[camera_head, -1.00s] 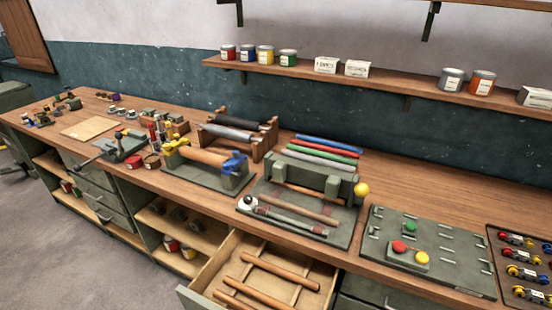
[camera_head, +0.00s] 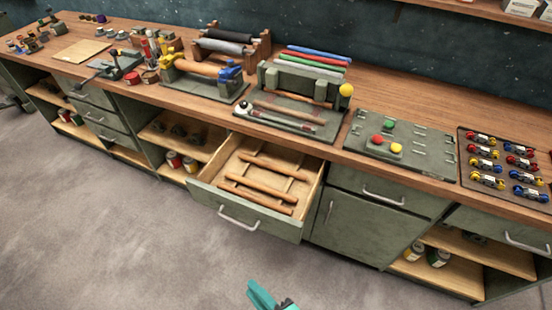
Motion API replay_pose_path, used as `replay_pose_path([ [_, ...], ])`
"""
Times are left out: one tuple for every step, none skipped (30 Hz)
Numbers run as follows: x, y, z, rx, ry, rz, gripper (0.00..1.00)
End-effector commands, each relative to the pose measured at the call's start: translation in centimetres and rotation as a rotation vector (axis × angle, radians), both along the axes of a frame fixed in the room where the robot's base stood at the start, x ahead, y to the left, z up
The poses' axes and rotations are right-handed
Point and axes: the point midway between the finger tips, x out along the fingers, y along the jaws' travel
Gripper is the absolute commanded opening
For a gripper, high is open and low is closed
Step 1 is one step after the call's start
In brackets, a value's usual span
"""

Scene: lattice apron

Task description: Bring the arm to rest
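A teal and dark grey piece of my arm (camera_head: 268,297) shows at the bottom edge, a little left of the middle. It is over the floor, apart from the bench, and most of it is cut off by the frame. I cannot make out two fingertips on it, so I cannot tell whether my gripper is open or shut. No object shows in its grasp.
An open drawer (camera_head: 252,208) with several wooden rods juts out from the long workbench (camera_head: 420,102). The bench top carries rollers, a green button panel (camera_head: 399,142) and a dark tray (camera_head: 484,198) of coloured parts. The floor (camera_head: 120,235) in front is clear.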

Motion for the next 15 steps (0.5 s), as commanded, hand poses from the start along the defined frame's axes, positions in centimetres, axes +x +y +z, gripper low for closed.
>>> replay_pose_path([
  [-0.3,-0.1,-0.6,-0.037,0.001,-0.011,0.19],
  [-0.5,-0.2,-0.9,-0.06,0.0,-0.019,0.19],
  [-0.7,-0.4,-1.4,-0.095,-0.001,-0.029,0.19],
  [-0.8,-0.6,-1.8,-0.124,-0.003,-0.037,0.19],
  [-1.0,-0.8,-2.2,-0.153,-0.003,-0.046,0.19],
  [-1.3,-1.1,-2.7,-0.196,-0.008,-0.057,0.19],
  [-1.5,-1.4,-3.0,-0.229,-0.01,-0.065,0.19],
  [-1.8,-1.6,-3.3,-0.264,-0.015,-0.072,0.19],
  [-2.1,-2.0,-3.8,-0.316,-0.022,-0.081,0.19],
  [-2.4,-2.3,-4.1,-0.357,-0.027,-0.087,0.19],
  [-2.8,-2.6,-4.4,-0.404,-0.035,-0.094,0.19],
  [-3.3,-3.2,-4.7,-0.472,-0.047,-0.101,0.19],
  [-3.7,-3.6,-4.9,-0.527,-0.058,-0.106,0.19],
  [-4.2,-4.0,-5.0,-0.59,-0.073,-0.11,0.19],
  [-4.9,-4.8,-5.0,-0.682,-0.095,-0.114,0.19],
])
